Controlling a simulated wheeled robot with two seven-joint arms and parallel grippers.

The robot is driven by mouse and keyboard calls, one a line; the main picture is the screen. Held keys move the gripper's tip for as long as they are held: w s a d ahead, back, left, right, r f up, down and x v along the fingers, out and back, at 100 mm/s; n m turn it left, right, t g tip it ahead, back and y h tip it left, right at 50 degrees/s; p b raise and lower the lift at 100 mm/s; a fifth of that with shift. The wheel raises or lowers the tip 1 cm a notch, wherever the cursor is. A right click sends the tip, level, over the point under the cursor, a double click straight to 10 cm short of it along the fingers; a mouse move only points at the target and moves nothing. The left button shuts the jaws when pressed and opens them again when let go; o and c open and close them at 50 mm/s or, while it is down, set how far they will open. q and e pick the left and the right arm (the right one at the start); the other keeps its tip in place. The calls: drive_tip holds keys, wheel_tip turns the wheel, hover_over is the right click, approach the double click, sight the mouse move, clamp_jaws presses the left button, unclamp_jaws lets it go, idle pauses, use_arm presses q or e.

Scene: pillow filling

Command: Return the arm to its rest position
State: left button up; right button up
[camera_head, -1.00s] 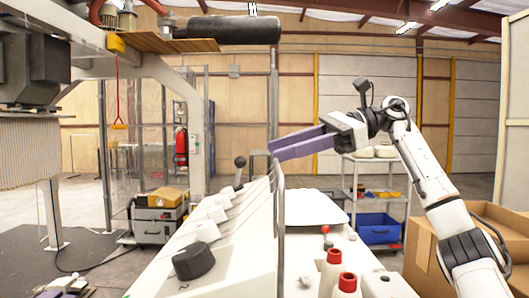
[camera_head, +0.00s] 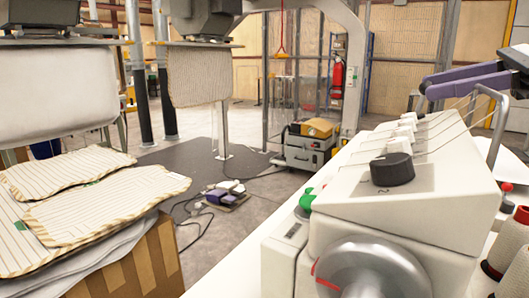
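My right gripper (camera_head: 428,86) shows at the right edge of the head view, with two purple fingers pointing left. The fingers look apart, with nothing visible between them. It is above the far right part of the white machine (camera_head: 440,200), near a bent metal rail (camera_head: 497,105). The rest of my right arm is cut off by the frame edge. My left gripper and arm are not in view.
Cut striped pillow covers (camera_head: 110,205) lie on a cardboard box (camera_head: 135,262) at left. Thread cones (camera_head: 505,250) stand at right. The floor between is mostly open.

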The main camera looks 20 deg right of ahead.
drive_tip(key=x, duration=0.2)
drive_tip(key=shift+w+a+f, duration=0.1)
drive_tip(key=shift+w+a, duration=0.1)
drive_tip(key=shift+a, duration=0.05)
drive_tip(key=shift+w+a+p, duration=0.1)
drive_tip(key=shift+w+p, duration=0.05)
drive_tip(key=shift+p, duration=0.15)
